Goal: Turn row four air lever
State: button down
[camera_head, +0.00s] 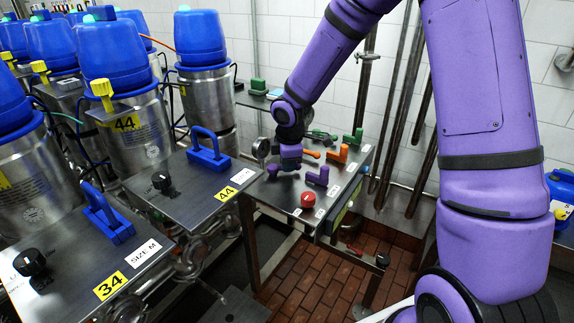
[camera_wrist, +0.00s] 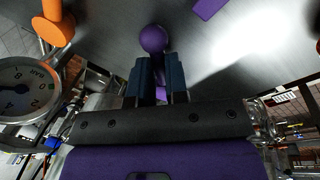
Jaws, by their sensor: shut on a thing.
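My gripper (camera_head: 289,162) is low over the grey valve panel, beside a round pressure gauge. In the wrist view its two dark blue fingers (camera_wrist: 158,82) are shut on a purple lever (camera_wrist: 153,40), whose round knob shows just beyond the fingertips. In the head view, the purple knob (camera_head: 273,170) shows just left of the gripper. A purple T-shaped handle (camera_head: 318,177) stands to the right in the same row. The lever's base is hidden by the fingers. I cannot read the row labels on the panel.
The pressure gauge (camera_wrist: 25,88) is close to my gripper. Orange handles (camera_head: 338,154) and green handles (camera_head: 353,137) stand behind, and a red knob (camera_head: 308,199) in front. A panel with a blue handle (camera_head: 208,150) is at left. Pipes (camera_head: 400,110) stand at right.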

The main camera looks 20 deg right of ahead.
jog(key=shift+w+d+f+n, duration=0.1)
jog(key=shift+w+d+n, duration=0.15)
jog(key=shift+n, duration=0.5)
jog(key=shift+w+d+f+n, duration=0.15)
jog(key=shift+d+n, duration=0.1)
jog(key=shift+n, duration=0.5)
jog(key=shift+w+y, duration=0.1)
jog(key=shift+y, duration=0.2)
jog(key=c, duration=1.1)
grip_release()
jog(key=shift+w+r, duration=0.1)
jog(key=shift+a, duration=0.1)
jog(key=shift+r, duration=0.4)
jog(key=r, duration=0.3)
jog(key=s+r, duration=0.1)
jog(key=r, duration=0.2)
jog(key=s+r, duration=0.1)
jog(key=r, duration=0.3)
